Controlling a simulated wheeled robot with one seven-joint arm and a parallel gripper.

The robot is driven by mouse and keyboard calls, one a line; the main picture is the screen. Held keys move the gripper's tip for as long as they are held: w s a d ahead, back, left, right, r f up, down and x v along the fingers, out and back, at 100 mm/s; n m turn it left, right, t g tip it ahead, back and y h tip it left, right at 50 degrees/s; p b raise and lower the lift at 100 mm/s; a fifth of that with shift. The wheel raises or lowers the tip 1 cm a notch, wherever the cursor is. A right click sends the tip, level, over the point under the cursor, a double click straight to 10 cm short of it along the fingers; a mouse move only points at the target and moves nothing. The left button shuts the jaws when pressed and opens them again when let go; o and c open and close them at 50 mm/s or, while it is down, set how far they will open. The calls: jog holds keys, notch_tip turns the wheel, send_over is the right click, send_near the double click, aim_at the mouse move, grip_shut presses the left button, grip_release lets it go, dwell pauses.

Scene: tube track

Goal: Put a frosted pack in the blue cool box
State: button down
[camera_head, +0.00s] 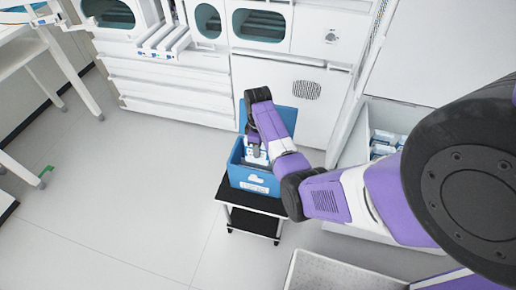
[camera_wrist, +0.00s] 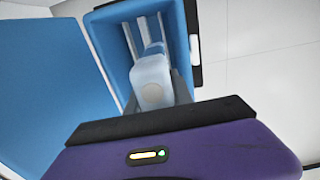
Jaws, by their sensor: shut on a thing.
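The blue cool box (camera_head: 253,181) stands on a small black-topped cart with its lid raised at the back. It also shows in the wrist view (camera_wrist: 119,58), with its open inside below my gripper. My gripper (camera_head: 254,151) points down at the box opening. In the wrist view my gripper (camera_wrist: 158,100) is shut on a pale frosted pack (camera_wrist: 152,86). The pack is at the mouth of the box or partly inside; the exact depth is hard to tell. Other pale strips show deeper in the box.
The cart (camera_head: 228,198) stands in front of white cabinets (camera_head: 290,90). An open white drawer or bin with several white and blue packs (camera_head: 385,143) is to the right. A grey tray (camera_head: 335,272) is at the bottom. The floor (camera_head: 110,200) on the left is clear.

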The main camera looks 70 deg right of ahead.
aim_at(258, 162)
jog(key=shift+f, duration=0.4)
jog(key=shift+f+b, duration=1.65)
jog(key=shift+f, duration=0.65)
jog(key=shift+f, duration=0.1)
jog(key=shift+f+b, duration=1.1)
jog(key=shift+f, duration=0.55)
jog(key=shift+f+b, duration=0.9)
jog(key=shift+f, duration=0.35)
jog(key=shift+f+b, duration=1.05)
jog(key=shift+f, duration=0.35)
jog(key=shift+f, duration=0.1)
